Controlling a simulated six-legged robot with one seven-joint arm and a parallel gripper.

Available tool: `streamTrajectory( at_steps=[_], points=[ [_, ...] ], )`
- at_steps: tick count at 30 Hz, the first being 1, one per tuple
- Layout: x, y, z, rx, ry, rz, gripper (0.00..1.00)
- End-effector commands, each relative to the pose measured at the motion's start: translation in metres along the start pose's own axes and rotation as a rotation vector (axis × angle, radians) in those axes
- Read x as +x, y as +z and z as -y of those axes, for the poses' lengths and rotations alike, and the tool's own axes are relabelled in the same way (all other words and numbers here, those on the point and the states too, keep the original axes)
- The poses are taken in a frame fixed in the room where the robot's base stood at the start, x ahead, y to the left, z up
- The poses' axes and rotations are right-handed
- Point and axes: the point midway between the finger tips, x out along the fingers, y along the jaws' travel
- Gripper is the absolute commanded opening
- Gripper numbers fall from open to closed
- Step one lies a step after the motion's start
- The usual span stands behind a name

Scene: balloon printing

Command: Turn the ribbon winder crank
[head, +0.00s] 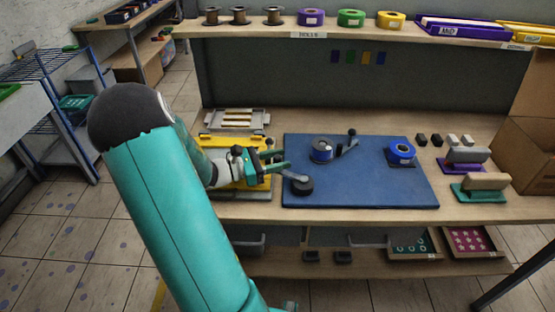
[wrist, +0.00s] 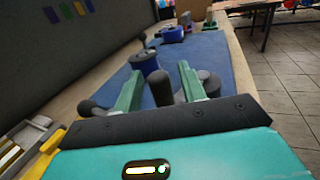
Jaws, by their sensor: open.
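A blue ribbon spool (head: 322,150) stands on the blue mat (head: 375,190), with a grey arm and a black knob (head: 352,132) beside it. Nearer the front edge is a low dark round piece (head: 302,186) with a grey bar running left from it toward my gripper. My gripper (head: 286,160) is at the mat's left edge. In the wrist view my gripper (wrist: 160,70) is open, its green fingers on either side of a black upright handle (wrist: 161,90). I cannot tell whether they touch it. The spool (wrist: 145,62) shows just beyond.
A blue roll (head: 400,153) on a holder is at the mat's right. Stamps with purple (head: 463,165) and green bases (head: 478,192) stand further right, near a cardboard box (head: 528,120). A yellow press-like frame (head: 243,180) is at left. A black rounded knob (wrist: 92,107) lies beside the left finger.

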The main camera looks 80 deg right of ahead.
Motion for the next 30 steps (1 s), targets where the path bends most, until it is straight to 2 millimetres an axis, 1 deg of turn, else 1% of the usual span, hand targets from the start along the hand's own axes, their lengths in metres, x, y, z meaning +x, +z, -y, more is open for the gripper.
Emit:
streamTrajectory(
  at_steps=[5, 8, 15, 18, 21, 25, 30],
  points=[
    [-0.015, 0.000, -0.001, 0.001, 0.004, -0.001, 0.41],
    [-0.034, 0.000, -0.001, 0.001, 0.005, 0.000, 0.41],
    [-0.088, 0.000, -0.001, 0.000, 0.005, -0.001, 0.41],
    [-0.108, 0.000, -0.001, 0.001, 0.004, 0.000, 0.41],
    [-0.123, 0.000, -0.001, 0.001, 0.003, 0.001, 0.41],
    [-0.135, 0.000, 0.000, 0.000, 0.002, 0.000, 0.41],
    [-0.138, 0.000, 0.000, -0.001, 0.000, 0.000, 0.41]
  ],
)
